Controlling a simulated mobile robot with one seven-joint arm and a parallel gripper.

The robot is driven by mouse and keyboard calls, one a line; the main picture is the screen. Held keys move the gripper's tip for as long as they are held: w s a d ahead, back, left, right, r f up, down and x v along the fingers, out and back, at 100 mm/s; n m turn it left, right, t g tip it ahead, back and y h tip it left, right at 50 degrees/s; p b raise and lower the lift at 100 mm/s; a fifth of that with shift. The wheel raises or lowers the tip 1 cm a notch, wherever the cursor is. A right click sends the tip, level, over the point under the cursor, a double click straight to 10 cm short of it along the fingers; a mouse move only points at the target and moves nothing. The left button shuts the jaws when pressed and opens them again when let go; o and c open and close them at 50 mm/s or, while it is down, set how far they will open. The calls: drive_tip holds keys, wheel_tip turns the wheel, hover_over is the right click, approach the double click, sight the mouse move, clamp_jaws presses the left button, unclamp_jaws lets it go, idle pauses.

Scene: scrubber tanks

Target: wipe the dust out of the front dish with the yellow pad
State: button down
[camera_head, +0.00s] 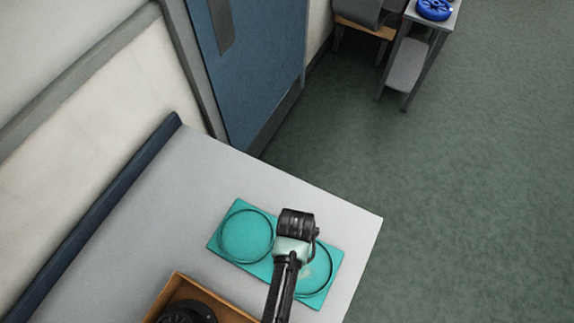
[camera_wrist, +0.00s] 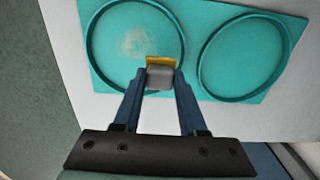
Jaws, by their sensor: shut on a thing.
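A teal plate (camera_head: 222,238) bears two round, rimmed dishes. The dusty dish (camera_wrist: 110,45) is at left in the wrist view and at right in the head view (camera_head: 319,281), partly behind my arm. A pale dust patch (camera_wrist: 136,43) lies near its middle. The other dish (camera_wrist: 243,55) looks clean; it is at left in the head view (camera_head: 246,238). My gripper (camera_wrist: 161,77) is shut on the grey block (camera_wrist: 160,78) of the yellow pad (camera_wrist: 161,61). The pad is over the dusty dish, near its rim and beside the dust. I cannot tell whether it touches the dish.
The plate lies on a light grey table (camera_head: 175,200). A brown box (camera_head: 178,283) with a dark thing in it stands at the front left. A blue door (camera_head: 250,60) is behind the table. A far stand holds a blue wheel (camera_head: 434,9). Green floor is clear at right.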

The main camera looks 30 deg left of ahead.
drive_tip(key=shift+r+p, duration=1.8)
drive_tip(key=shift+r, duration=0.45)
drive_tip(key=shift+f, duration=0.1)
